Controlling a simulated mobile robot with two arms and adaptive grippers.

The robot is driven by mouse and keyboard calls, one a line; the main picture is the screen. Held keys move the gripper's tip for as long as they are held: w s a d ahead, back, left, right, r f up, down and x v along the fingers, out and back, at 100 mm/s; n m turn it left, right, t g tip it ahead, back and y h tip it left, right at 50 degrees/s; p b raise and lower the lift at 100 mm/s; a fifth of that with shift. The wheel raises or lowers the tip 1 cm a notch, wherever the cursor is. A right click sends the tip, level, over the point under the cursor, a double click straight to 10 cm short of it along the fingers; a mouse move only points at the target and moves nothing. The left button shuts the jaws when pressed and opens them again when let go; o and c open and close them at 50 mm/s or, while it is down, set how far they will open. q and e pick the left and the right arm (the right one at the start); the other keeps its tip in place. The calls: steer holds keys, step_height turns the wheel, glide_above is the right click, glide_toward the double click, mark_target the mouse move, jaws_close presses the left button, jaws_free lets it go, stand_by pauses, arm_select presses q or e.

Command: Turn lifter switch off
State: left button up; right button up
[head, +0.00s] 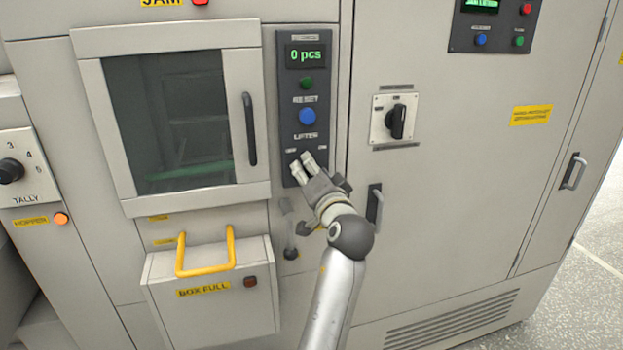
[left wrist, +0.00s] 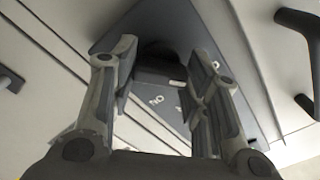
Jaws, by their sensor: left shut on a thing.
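The lifter switch is on the lower part of a dark control panel (head: 327,172), below a blue button and a label that seems to read LIFTER. In the left wrist view it is a dark knob (left wrist: 160,75) with small white letters beside it, one group seeming to read NO or ON. My left gripper (head: 301,164) is at the panel's lower end, with its fingers on both sides of the knob and shut on it. In the head view the fingers cover the knob, so its angle cannot be told. My right gripper is not in view.
A blue button (head: 307,117), a green button (head: 306,83) and a "0 pcs" display (head: 305,55) sit above. A windowed door with a dark handle (head: 249,129) is on the left. A rotary switch (head: 397,121) and a door handle (head: 374,204) are on the right.

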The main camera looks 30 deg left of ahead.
arm_select(q)
steer(key=shift+f, duration=0.1)
stand_by(0.4)
steer(key=o, duration=1)
